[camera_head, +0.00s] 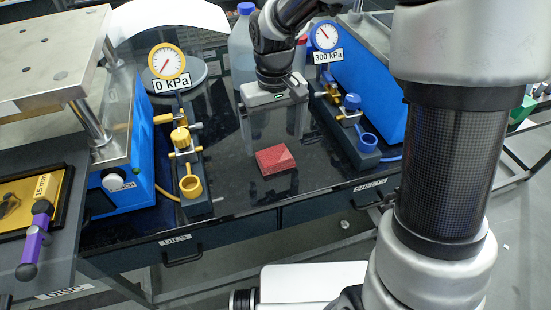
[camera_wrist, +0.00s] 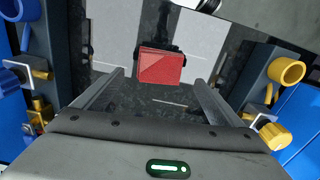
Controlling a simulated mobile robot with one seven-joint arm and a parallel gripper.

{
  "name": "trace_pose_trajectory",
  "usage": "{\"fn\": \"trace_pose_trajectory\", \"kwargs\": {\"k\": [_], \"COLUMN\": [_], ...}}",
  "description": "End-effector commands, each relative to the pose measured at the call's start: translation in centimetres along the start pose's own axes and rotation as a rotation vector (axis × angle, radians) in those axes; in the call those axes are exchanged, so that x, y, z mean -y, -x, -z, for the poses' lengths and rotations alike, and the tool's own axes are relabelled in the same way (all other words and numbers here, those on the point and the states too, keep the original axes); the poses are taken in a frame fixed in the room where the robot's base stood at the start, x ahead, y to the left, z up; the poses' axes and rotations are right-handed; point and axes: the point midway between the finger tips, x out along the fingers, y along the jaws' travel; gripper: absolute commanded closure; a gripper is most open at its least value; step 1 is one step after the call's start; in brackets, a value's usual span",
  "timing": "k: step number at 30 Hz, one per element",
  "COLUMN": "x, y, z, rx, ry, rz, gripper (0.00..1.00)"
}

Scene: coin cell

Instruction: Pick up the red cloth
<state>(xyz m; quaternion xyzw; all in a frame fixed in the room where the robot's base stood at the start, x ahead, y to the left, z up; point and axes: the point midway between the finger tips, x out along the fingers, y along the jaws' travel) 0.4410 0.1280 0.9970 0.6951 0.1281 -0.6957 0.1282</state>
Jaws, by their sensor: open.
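The red cloth (camera_head: 276,159) is a small folded square lying flat on the glossy black bench top near its front edge. It also shows in the wrist view (camera_wrist: 161,67), beyond the jaws and centred between them. My gripper (camera_head: 272,120) is above the bench, behind the cloth in the head view, pointing down. Its two fingers are spread wide in the wrist view (camera_wrist: 159,77), with nothing held between them. The cloth is apart from the fingers.
A yellow-fitted valve stand with a 0 kPa gauge (camera_head: 167,62) stands left of the cloth. A blue-fitted stand with a 300 kPa gauge (camera_head: 325,36) stands right. Blue press units flank both sides. A plastic bottle (camera_head: 241,45) stands behind. Bench top around the cloth is clear.

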Motion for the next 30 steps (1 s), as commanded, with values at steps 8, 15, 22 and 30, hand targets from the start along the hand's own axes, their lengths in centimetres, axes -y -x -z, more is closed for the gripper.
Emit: {"fn": "trace_pose_trajectory", "kwargs": {"k": [8, 15, 22, 30], "x": [-0.2, -0.2, -0.2, -0.2], "y": [-3.6, -5.2, -5.2, -5.2], "z": [-0.4, -0.3, -0.3, -0.3], "rx": [0.003, -0.001, -0.001, -0.001], "ry": [0.0, 0.0, 0.0, 0.0], "rz": [0.001, 0.0, 0.0, 0.0], "gripper": [0.09, 0.09, 0.18, 0.53]}}
